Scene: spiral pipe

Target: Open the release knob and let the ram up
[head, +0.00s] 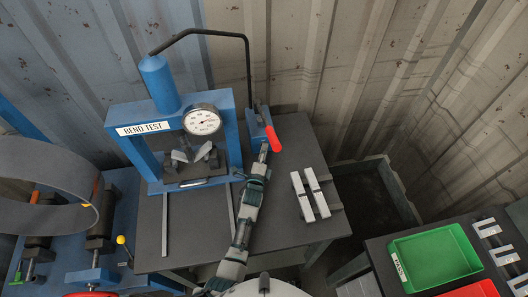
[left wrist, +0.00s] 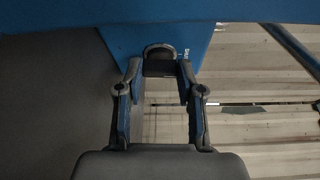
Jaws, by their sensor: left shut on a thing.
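The blue bend-test press (head: 238,150) stands on the dark table, with a blue cylinder (head: 158,84) on top. A round gauge (head: 202,121) hides much of the ram. Bent grey pieces (head: 180,156) sit inside the frame. The blue pump (head: 256,124) has a red-ended lever (head: 273,138). My left gripper (head: 263,152) is at the pump's near side. In the left wrist view my left gripper (left wrist: 159,72) has its fingertips on both sides of the dark release knob (left wrist: 158,66) and is shut on it. The knob is hidden in the head view. My right gripper is out of view.
Two grey bars (head: 309,194) lie on the table (head: 280,215) right of my left arm. A black hose (head: 205,31) arches from the cylinder to the pump. A green tray (head: 436,258) is at lower right. A rolled grey ring (head: 45,190) is at left.

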